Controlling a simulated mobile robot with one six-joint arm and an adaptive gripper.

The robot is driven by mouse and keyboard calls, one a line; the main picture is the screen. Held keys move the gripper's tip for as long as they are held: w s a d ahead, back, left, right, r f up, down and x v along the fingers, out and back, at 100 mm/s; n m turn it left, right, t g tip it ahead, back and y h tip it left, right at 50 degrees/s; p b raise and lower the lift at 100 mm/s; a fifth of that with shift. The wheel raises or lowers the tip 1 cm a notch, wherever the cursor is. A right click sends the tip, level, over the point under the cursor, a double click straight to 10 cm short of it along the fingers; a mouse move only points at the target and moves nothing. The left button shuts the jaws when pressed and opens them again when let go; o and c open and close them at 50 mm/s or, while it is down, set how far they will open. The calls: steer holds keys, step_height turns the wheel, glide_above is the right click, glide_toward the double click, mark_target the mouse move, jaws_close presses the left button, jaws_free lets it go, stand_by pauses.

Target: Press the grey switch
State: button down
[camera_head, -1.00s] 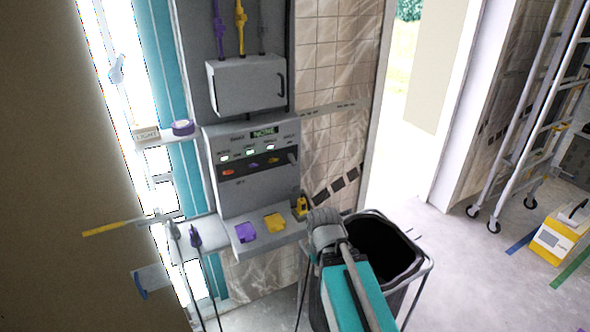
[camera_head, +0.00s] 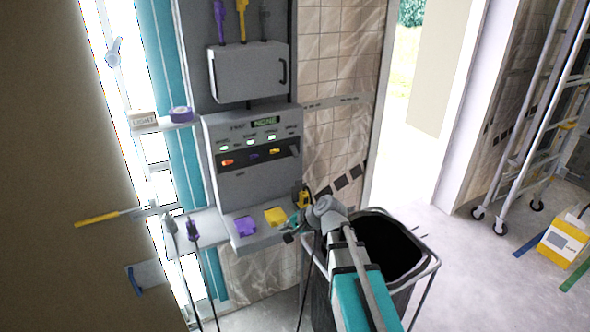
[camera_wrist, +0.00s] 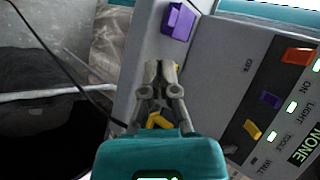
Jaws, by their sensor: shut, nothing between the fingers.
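The grey panel (camera_head: 250,130) on the wall has a dark slot with orange (camera_head: 228,162), purple (camera_head: 254,156) and yellow (camera_head: 275,151) switches. In the head view the slot's right end is too small and dim to make out the grey switch clearly. My gripper (camera_head: 288,237) is low, right of and below the slot, near the ledge. In the wrist view its fingers (camera_wrist: 161,68) are together and empty, clear of the switches.
Below the panel a grey ledge (camera_head: 262,240) holds a purple block (camera_head: 245,226) and a yellow block (camera_head: 276,216). A black bin (camera_head: 392,250) stands right of my arm. A grey box with a handle (camera_head: 248,72) hangs above. A ladder (camera_head: 535,110) stands far right.

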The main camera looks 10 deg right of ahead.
steer(key=w+d+r+m+t+y+b, duration=0.25)
steer(key=w+m+t+b, duration=0.3)
steer(key=w+m, duration=0.45)
steer(key=m+t+h+b, duration=0.45)
steer(key=m+t, duration=0.35)
steer(key=m, duration=0.7)
glide_toward(295, 152)
steer(key=f, duration=0.1)
steer(key=s+f, duration=0.1)
steer(key=f, duration=0.1)
steer(key=shift+d, duration=0.2)
steer(key=shift+w, duration=0.15)
steer(key=shift+p+x, duration=0.7)
steer(key=shift+x, duration=4.2)
steer(key=shift+d+r+g+p, duration=0.1)
steer(key=shift+d+g+p, duration=0.05)
steer(key=shift+g+p, duration=0.15)
steer(key=shift+a+p, duration=0.3)
steer(key=shift+a, duration=0.05)
